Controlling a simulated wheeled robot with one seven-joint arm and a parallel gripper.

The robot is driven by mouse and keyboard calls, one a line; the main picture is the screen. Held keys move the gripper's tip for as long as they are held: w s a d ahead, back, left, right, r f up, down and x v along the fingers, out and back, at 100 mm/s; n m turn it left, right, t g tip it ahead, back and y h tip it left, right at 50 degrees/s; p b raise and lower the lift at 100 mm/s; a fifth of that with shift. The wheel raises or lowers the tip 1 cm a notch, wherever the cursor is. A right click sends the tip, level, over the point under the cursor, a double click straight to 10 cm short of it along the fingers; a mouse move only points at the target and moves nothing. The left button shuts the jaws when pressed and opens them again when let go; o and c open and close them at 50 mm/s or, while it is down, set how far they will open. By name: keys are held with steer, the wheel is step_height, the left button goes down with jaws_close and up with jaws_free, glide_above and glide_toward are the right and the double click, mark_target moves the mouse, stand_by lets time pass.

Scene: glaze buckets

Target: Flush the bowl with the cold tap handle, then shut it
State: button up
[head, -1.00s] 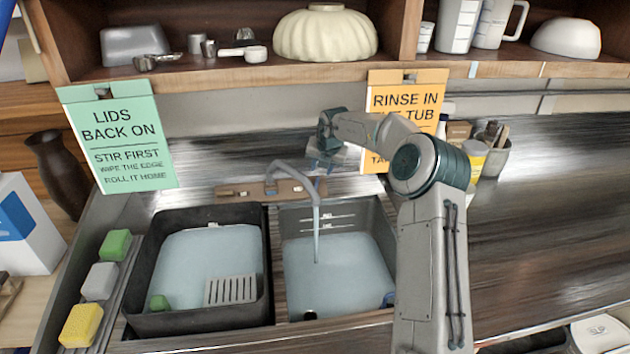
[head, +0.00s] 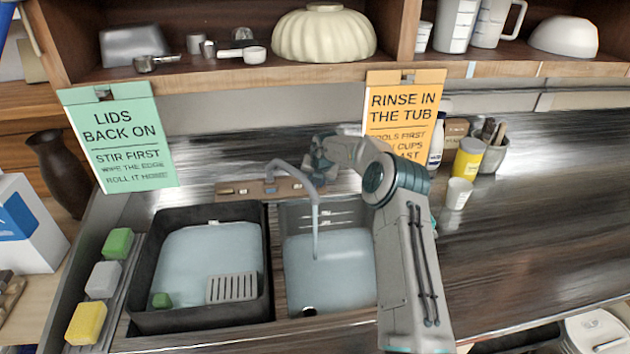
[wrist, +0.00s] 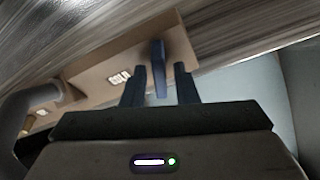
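The grey tap (head: 292,167) arches from a wooden backplate (head: 236,189) behind the sink. A stream of water (head: 315,238) falls from it into the right basin, the bowl (head: 296,225), which holds pale blue water. My gripper (head: 309,165) is low behind the spout, at the right end of the backplate. In the wrist view, a dark blue upright handle (wrist: 158,55) stands between the two open fingers of my gripper (wrist: 157,70), with a gap on each side. The backplate also shows there (wrist: 95,72). In the head view my gripper hides this handle.
A dark tub (head: 150,262) with water, a slotted grey piece (head: 232,288) and a green sponge stands left of the bowl. Several sponges lie at far left. A white cup (head: 458,193) and a yellow jar (head: 468,158) stand right of my arm. A shelf (head: 180,75) overhangs behind.

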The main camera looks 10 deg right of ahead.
jaws_close()
steer(key=shift+r, duration=0.1)
steer(key=shift+r+n+p, duration=0.1)
steer(key=shift+n+p, duration=0.3)
steer(key=shift+p, duration=0.2)
steer(key=shift+a+n+h+p, duration=0.1)
steer(key=shift+n+h+p, duration=0.2)
steer(key=shift+n+p, duration=0.9)
steer(key=shift+n, duration=0.5)
steer(key=shift+o, duration=1.5)
jaws_free()
